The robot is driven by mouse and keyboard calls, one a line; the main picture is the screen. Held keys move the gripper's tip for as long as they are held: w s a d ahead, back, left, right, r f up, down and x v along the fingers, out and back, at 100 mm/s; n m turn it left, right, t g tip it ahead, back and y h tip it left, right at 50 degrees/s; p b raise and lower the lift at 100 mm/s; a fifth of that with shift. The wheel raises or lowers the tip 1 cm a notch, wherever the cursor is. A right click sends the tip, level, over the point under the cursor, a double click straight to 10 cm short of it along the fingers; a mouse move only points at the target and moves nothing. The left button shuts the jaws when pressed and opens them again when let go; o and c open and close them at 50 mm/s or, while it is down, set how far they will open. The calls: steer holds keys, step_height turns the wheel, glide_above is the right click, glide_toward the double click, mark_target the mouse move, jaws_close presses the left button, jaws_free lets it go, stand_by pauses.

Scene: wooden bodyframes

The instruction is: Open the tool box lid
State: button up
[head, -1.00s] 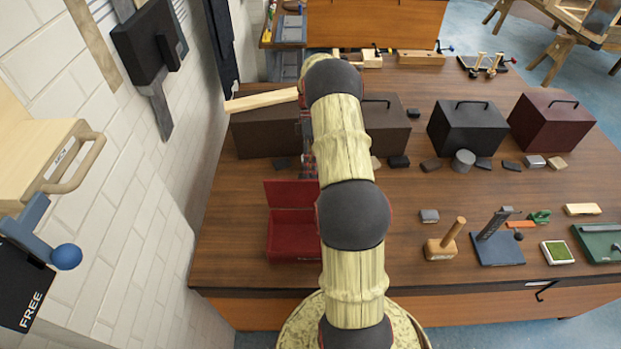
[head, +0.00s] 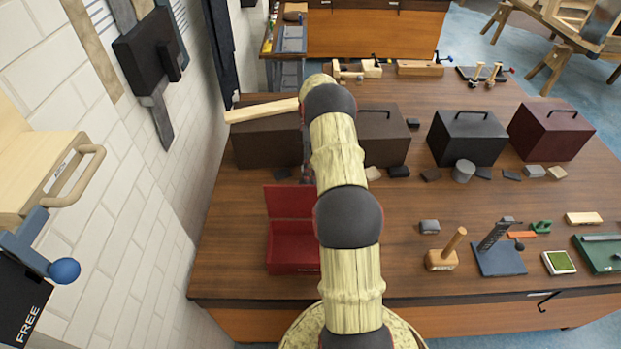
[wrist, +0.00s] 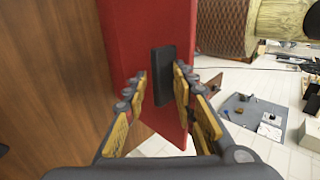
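The red tool box (head: 292,250) stands at the left front of the wooden workbench, partly hidden behind my arm. A red panel that looks like its raised lid (head: 288,202) stands along its far side; how far it is open is hard to tell. In the wrist view a red panel (wrist: 150,25) with a black handle or latch (wrist: 163,72) fills the middle. My gripper (wrist: 160,85) is open, with its fingers on either side of the black piece; contact cannot be made out. My gripper is hidden behind the arm in the head view.
Dark boxes (head: 268,142) and a maroon box (head: 550,130) stand toward the back of the bench (head: 390,230). A wooden mallet (head: 441,260) and a blue-based tool (head: 500,260) are at the front right. A white brick wall (head: 130,200) is close on the left.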

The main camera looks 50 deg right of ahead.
steer(key=o, duration=0.4)
steer(key=shift+s+a+f, duration=0.1)
steer(key=shift+f, duration=0.55)
steer(key=shift+s+a+f, duration=0.1)
steer(key=shift+f, duration=0.5)
steer(key=shift+r, duration=0.1)
steer(key=shift+c, duration=0.3)
steer(key=shift+w+d+r, duration=0.1)
steer(key=shift+d+r, duration=0.05)
steer(key=shift+r, duration=0.05)
steer(key=shift+c, duration=0.5)
steer(key=v, duration=0.7)
steer(key=shift+w+d+r, duration=0.15)
steer(key=shift+r, duration=0.1)
steer(key=shift+c, duration=0.6)
